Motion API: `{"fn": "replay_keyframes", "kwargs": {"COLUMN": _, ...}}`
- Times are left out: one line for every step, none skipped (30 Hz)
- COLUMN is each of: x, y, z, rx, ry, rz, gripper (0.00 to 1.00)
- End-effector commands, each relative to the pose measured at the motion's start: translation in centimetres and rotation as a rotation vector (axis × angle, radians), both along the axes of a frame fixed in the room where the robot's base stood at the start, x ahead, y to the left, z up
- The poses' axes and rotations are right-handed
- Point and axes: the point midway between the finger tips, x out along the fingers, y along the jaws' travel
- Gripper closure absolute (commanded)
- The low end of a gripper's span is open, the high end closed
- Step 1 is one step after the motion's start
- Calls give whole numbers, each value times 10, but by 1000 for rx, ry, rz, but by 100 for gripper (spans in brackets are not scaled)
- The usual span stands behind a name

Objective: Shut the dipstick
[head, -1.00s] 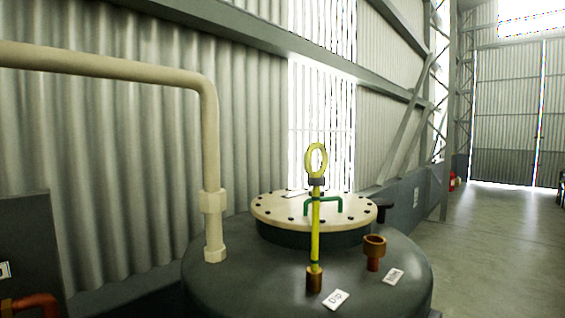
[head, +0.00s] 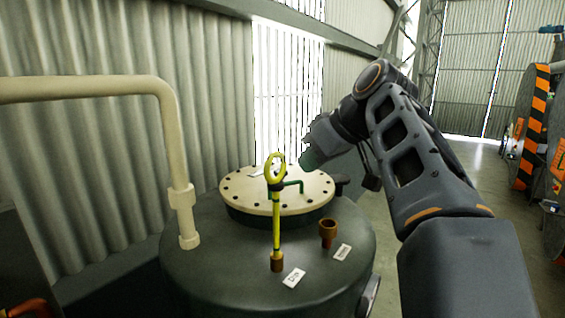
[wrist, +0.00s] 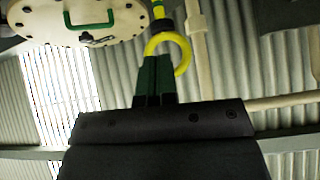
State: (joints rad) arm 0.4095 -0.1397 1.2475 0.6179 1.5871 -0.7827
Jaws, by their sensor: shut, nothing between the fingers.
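The dipstick (head: 276,222) is a thin yellow rod with a ring handle and a dark collar below it. It stands upright, raised out of a brown socket (head: 277,262) beside the "Dip" label on the dark tank (head: 215,262). My gripper (head: 306,162) is at the right of the ring in the head view, with its green fingertips partly hidden. In the wrist view my gripper (wrist: 155,62) has its green fingers together and empty. The yellow ring (wrist: 184,48) shows behind and around the fingertips there; I cannot tell whether they touch.
A cream bolted lid (head: 245,193) with a green handle sits on the tank. A brown open cup fitting (head: 328,232) stands right of the dipstick. A cream pipe (head: 172,130) rises on the left. A corrugated wall (head: 80,150) is close behind; open floor lies at right.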

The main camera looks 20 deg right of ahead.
Motion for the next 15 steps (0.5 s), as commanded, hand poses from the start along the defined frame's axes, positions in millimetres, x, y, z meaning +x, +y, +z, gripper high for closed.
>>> {"fn": "replay_keyframes", "kwargs": {"x": -1, "y": -3, "z": 13, "rx": -8, "ry": -23, "rz": 20, "gripper": 100}}
{"fn": "replay_keyframes", "kwargs": {"x": -1, "y": -3, "z": 18, "rx": -10, "ry": -33, "rz": 33, "gripper": 100}}
{"fn": "replay_keyframes", "kwargs": {"x": -2, "y": -3, "z": 23, "rx": -15, "ry": -46, "rz": 47, "gripper": 100}}
{"fn": "replay_keyframes", "kwargs": {"x": -2, "y": -3, "z": 26, "rx": -19, "ry": -53, "rz": 55, "gripper": 100}}
{"fn": "replay_keyframes", "kwargs": {"x": -2, "y": -3, "z": 27, "rx": -21, "ry": -58, "rz": 62, "gripper": 100}}
{"fn": "replay_keyframes", "kwargs": {"x": -1, "y": -2, "z": 28, "rx": -23, "ry": -64, "rz": 70, "gripper": 100}}
{"fn": "replay_keyframes", "kwargs": {"x": 0, "y": -1, "z": 27, "rx": -24, "ry": -67, "rz": 74, "gripper": 100}}
{"fn": "replay_keyframes", "kwargs": {"x": 2, "y": 1, "z": 26, "rx": -24, "ry": -69, "rz": 77, "gripper": 100}}
{"fn": "replay_keyframes", "kwargs": {"x": 4, "y": 3, "z": 23, "rx": -25, "ry": -69, "rz": 80, "gripper": 100}}
{"fn": "replay_keyframes", "kwargs": {"x": 6, "y": 5, "z": 20, "rx": -25, "ry": -70, "rz": 80, "gripper": 100}}
{"fn": "replay_keyframes", "kwargs": {"x": 9, "y": 7, "z": 16, "rx": -25, "ry": -70, "rz": 81, "gripper": 100}}
{"fn": "replay_keyframes", "kwargs": {"x": 13, "y": 10, "z": 12, "rx": -25, "ry": -70, "rz": 81, "gripper": 100}}
{"fn": "replay_keyframes", "kwargs": {"x": 16, "y": 12, "z": 8, "rx": -24, "ry": -69, "rz": 81, "gripper": 100}}
{"fn": "replay_keyframes", "kwargs": {"x": 19, "y": 14, "z": 5, "rx": -25, "ry": -69, "rz": 81, "gripper": 100}}
{"fn": "replay_keyframes", "kwargs": {"x": 22, "y": 17, "z": 0, "rx": -25, "ry": -68, "rz": 81, "gripper": 100}}
